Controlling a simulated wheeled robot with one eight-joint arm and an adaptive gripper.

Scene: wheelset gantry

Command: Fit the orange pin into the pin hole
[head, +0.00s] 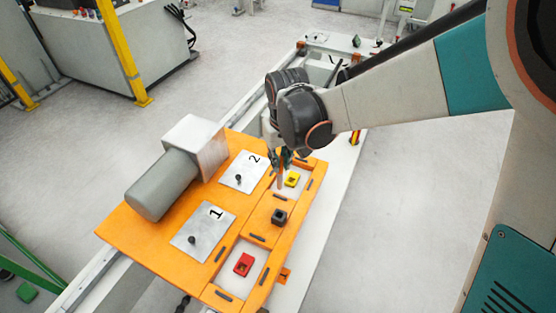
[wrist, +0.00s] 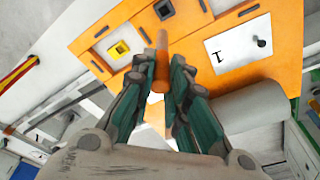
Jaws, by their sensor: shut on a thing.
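My gripper (head: 284,158) is shut on the orange pin (head: 279,182), which points down above the orange board (head: 150,222). In the wrist view my gripper's fingertips (wrist: 162,82) close around the pin (wrist: 162,55); the far end of the pin extends beyond them. A dark block (head: 279,216) with an opening in its top sits in the middle of the board's right side. It also shows at the top edge of the wrist view (wrist: 164,9). I cannot tell which opening is the pin hole, and the pin appears clear of the dark block.
A yellow block (head: 292,180) is close beside the pin; a red block (head: 243,264) lies nearer the front. Plates marked 1 (head: 203,232) and 2 (head: 243,172) carry dark knobs. A grey cylinder with a square metal block (head: 163,184) stands at the board's left.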

